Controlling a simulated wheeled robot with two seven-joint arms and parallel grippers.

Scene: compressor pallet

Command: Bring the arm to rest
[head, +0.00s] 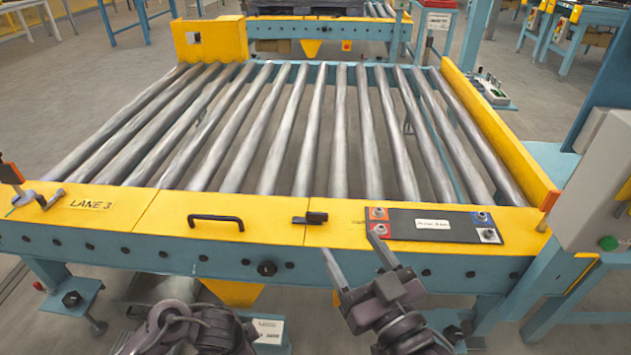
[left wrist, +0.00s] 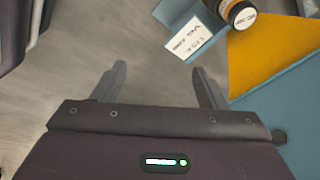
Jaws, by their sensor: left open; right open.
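My right gripper (head: 350,265) is open and empty in the head view, in front of the conveyor's yellow front rail (head: 270,217). Its two fingers point up toward the dark panel on the rail. My left arm shows at the bottom of the head view, left of centre, with its fingers not clearly visible there. In the left wrist view my left gripper (left wrist: 160,85) is open, with bare grey floor between its fingers.
The roller conveyor (head: 315,120) marked LANE 3 is empty. A black handle (head: 215,220), a small black latch (head: 310,218) and a dark panel (head: 433,225) sit on its front rail. A grey control box (head: 598,180) stands at right. A labelled round item (left wrist: 240,13) is near my left gripper.

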